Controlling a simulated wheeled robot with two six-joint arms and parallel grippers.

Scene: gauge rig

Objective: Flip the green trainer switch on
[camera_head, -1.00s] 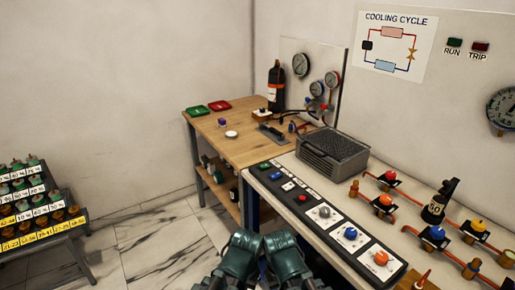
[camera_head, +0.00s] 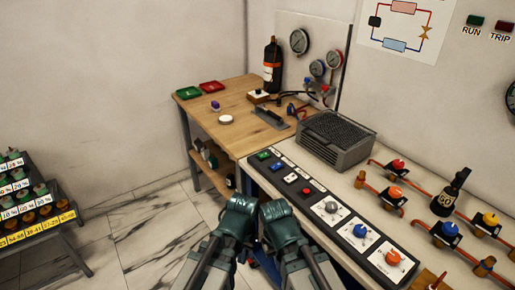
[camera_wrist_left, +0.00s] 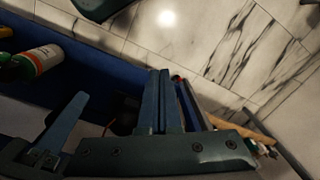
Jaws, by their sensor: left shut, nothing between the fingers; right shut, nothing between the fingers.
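The green trainer switch (camera_head: 264,155) is at the far end of a dark control strip (camera_head: 325,208) along the left edge of the right-hand bench. It is too small to tell which way it is set. My left gripper (camera_head: 240,204) and my right gripper (camera_head: 275,209) are side by side in front of the bench's left edge, nearer to me than the switch and apart from it. Both are shut and empty, with their fingertips mostly hidden from the head view. In the left wrist view, my left gripper's fingers (camera_wrist_left: 163,100) point at the floor and bench side.
A blue switch (camera_head: 276,166), a red button (camera_head: 306,191) and several knobs follow on the strip. A grey vented box (camera_head: 335,140) stands right of it. A wooden table (camera_head: 215,120) lies beyond. A bottle rack (camera_head: 35,215) stands at left; floor between is clear.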

